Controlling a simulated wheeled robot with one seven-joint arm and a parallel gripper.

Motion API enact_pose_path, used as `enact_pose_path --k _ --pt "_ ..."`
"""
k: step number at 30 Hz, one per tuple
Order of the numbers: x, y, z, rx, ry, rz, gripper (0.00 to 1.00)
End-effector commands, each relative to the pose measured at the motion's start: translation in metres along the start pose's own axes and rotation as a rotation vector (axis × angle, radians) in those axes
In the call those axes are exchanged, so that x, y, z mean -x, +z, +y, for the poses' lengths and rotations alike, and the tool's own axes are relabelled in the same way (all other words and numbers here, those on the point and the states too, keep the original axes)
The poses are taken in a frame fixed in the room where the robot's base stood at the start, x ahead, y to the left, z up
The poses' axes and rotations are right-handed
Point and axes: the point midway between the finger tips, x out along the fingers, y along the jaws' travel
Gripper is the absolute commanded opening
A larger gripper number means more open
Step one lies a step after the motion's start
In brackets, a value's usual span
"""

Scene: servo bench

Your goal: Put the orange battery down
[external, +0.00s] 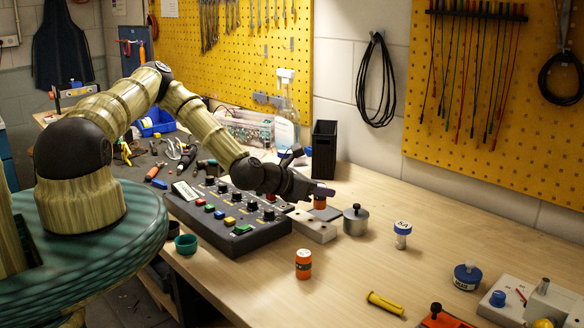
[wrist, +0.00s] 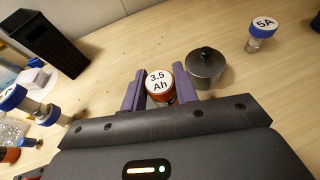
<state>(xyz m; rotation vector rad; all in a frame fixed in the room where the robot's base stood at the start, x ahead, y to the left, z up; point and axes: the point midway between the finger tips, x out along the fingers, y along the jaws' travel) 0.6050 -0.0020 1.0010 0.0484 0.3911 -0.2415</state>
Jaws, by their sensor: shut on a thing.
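The orange battery (external: 320,203) is between the fingers of my gripper (external: 318,192), which is shut on it. In the wrist view its white top reads "3.5 Ah" (wrist: 158,81), with orange sides between the purple fingers of my gripper (wrist: 160,90). The battery looks upright, near the pale block (external: 314,226) with holes. I cannot tell whether its bottom touches anything. A second orange cylinder (external: 303,264) with a label stands on the bench in front, apart from my gripper.
A grey metal pot-like weight (external: 356,220) with a black knob stands close on the right; it also shows in the wrist view (wrist: 206,68). A blue-capped 5A fuse (external: 402,234) is farther right. A control box (external: 228,215) lies left. The bench front middle is mostly clear.

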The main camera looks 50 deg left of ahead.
Motion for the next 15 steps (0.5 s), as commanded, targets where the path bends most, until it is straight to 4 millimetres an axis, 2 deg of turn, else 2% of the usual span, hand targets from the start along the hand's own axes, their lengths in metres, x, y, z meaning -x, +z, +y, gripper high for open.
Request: enact_pose_path --k 1,6,10,15 --pt "-0.018 0.002 0.015 -0.006 0.014 -0.007 0.04" --pt "-0.059 0.032 0.058 0.007 0.044 -0.009 0.04" --pt "-0.08 0.063 0.085 0.018 0.066 -0.008 0.04" --pt "-0.09 0.091 0.102 0.03 0.079 -0.004 0.04"
